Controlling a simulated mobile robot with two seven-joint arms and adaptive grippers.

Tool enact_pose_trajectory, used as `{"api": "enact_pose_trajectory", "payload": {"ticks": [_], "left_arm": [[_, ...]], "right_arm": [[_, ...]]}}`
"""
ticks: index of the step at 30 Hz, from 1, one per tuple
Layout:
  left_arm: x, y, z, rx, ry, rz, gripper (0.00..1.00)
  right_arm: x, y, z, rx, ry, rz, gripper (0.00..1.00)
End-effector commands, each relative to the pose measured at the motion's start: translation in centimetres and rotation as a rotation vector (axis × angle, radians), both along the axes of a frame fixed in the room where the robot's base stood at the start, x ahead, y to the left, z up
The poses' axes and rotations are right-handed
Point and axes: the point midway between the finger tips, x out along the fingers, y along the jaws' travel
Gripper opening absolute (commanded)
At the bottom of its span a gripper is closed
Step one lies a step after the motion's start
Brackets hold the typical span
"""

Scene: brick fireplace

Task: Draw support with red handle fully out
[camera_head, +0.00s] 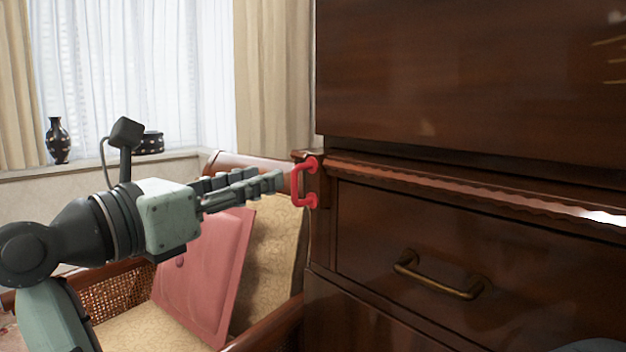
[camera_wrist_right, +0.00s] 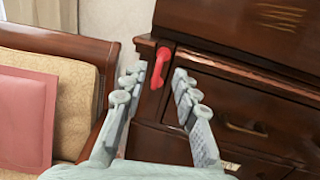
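The red handle (camera_head: 297,184) is a small upright bar on the narrow wooden support (camera_head: 314,184) at the left corner of the dark bureau, above and left of its drawer. The support's front looks close to the bureau's front; how far it stands out is hard to tell. My right gripper (camera_head: 276,184) points at the handle from the left, its fingertips just short of the bar. In the right wrist view, the red handle (camera_wrist_right: 160,67) shows between the two spread fingertips of my right gripper (camera_wrist_right: 160,77), which holds nothing. My left gripper is out of view.
The bureau drawer (camera_head: 500,255) has a brass handle (camera_head: 440,277). A cane-sided chair (camera_head: 115,290) with a pink cushion (camera_head: 205,275) stands close beside the bureau, below my right arm. A dark vase (camera_head: 58,140) and a bowl (camera_head: 150,142) stand on the windowsill.

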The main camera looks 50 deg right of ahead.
Motion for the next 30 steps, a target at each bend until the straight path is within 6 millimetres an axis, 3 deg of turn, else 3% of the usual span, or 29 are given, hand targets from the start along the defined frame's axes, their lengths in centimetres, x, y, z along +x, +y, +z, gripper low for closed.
{"api": "enact_pose_trajectory", "payload": {"ticks": [5, 18, 30], "left_arm": [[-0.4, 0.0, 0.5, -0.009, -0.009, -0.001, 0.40], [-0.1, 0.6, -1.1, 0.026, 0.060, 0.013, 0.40], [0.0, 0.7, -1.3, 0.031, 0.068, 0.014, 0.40]], "right_arm": [[-0.1, -0.5, -0.9, 0.054, -0.017, 0.009, 0.29], [0.4, -6.8, -0.9, 0.050, -0.016, 0.007, 0.29], [0.5, -7.7, -0.9, 0.051, -0.015, 0.009, 0.29]]}}
